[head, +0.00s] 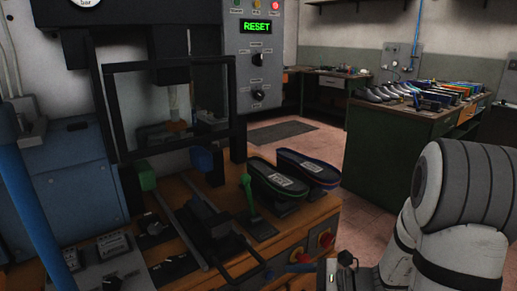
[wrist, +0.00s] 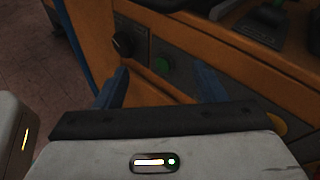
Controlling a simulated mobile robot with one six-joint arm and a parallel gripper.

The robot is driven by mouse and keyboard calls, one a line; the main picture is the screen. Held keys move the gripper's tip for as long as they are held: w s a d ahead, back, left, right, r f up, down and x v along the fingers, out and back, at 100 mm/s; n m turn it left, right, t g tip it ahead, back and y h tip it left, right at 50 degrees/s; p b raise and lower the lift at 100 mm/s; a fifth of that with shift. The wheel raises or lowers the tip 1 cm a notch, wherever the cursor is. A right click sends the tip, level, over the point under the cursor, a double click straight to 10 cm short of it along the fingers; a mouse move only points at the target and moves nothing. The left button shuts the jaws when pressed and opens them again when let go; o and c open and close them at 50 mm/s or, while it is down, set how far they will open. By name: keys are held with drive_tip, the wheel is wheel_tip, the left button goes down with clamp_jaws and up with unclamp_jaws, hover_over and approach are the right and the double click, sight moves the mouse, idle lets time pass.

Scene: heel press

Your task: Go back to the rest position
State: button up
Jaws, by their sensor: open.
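My gripper (wrist: 160,82) is open and empty in the wrist view, its two dark blue fingers spread apart.
Two dark shoe soles (head: 275,186) (head: 308,166) rest on stands at the bench's right. A green-handled lever (head: 247,188) stands beside them. A green table (head: 385,151) with shoes is behind right. Floor (head: 303,147) between is open.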

drive_tip(key=s+a+r+n+g+h+p, duration=0.1)
drive_tip(key=s+r+n+g+h+p, duration=0.45)
drive_tip(key=s+r+n, duration=0.4)
drive_tip(key=s+d+r+n+t+h+p, duration=0.2)
drive_tip(key=d+r+n+t+h+p, duration=0.1)
drive_tip(key=d+r+n+h, duration=0.4)
drive_tip(key=n+t+h, duration=0.1)
drive_tip(key=n, duration=0.1)
drive_tip(key=shift+s+r+n+h, duration=0.2)
drive_tip(key=shift+r+n+h, duration=0.1)
drive_tip(key=shift+n+h, duration=0.05)
drive_tip(key=shift+c, duration=0.2)
